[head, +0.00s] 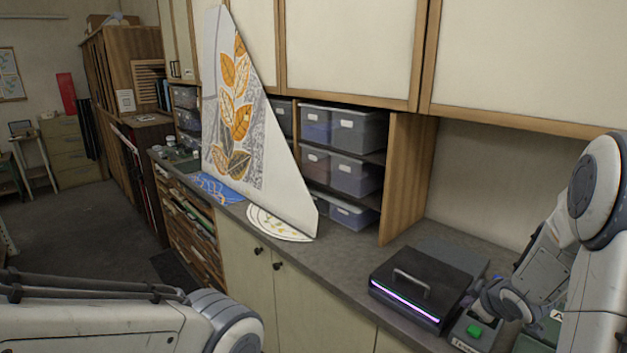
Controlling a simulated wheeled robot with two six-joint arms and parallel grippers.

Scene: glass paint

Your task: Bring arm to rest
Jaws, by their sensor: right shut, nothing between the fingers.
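My right arm comes in from the right edge and bends down to the counter. My right gripper (483,309) is low over the counter, just above a small device with a green button (474,330). Its fingers are shut with nothing seen between them; whether they touch the button cannot be told. My left arm crosses the bottom left corner, and its gripper is not in view.
A black box (420,284) with a handle and a glowing purple front strip stands left of the right gripper. A tall leaf-patterned panel (231,130) leans on the counter (340,262) beside a round patterned piece (272,223). Shelves hold clear bins (355,176). Floor at left is open.

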